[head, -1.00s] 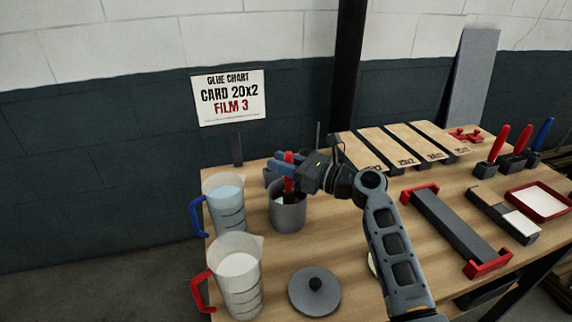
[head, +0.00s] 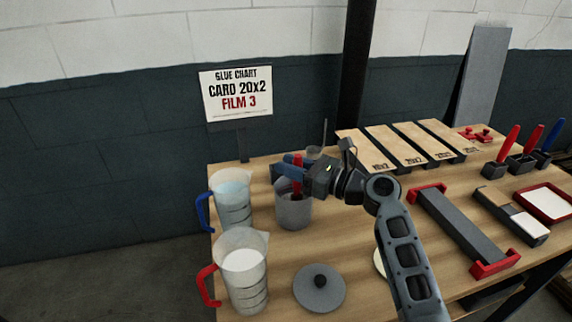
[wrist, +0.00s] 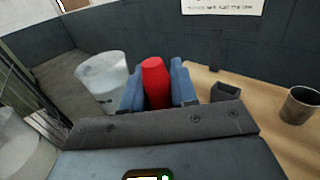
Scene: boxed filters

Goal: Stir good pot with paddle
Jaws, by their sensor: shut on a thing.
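My gripper (head: 290,172) is shut on the red handle of the paddle (head: 297,180), which stands about upright. The handle also shows between the blue fingers in the wrist view (wrist: 156,82). The grey pot (head: 293,213) stands on the table directly below my gripper. The paddle's lower part goes down into the pot and its end is hidden, as are most of the pot's contents.
Left of the pot are a blue-handled pitcher (head: 232,200) and a red-handled pitcher (head: 242,270). A round grey lid (head: 319,288) lies in front. A small cup (head: 314,152) stands behind my gripper. Labelled boards (head: 405,147) and a red-ended bar (head: 455,228) are right.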

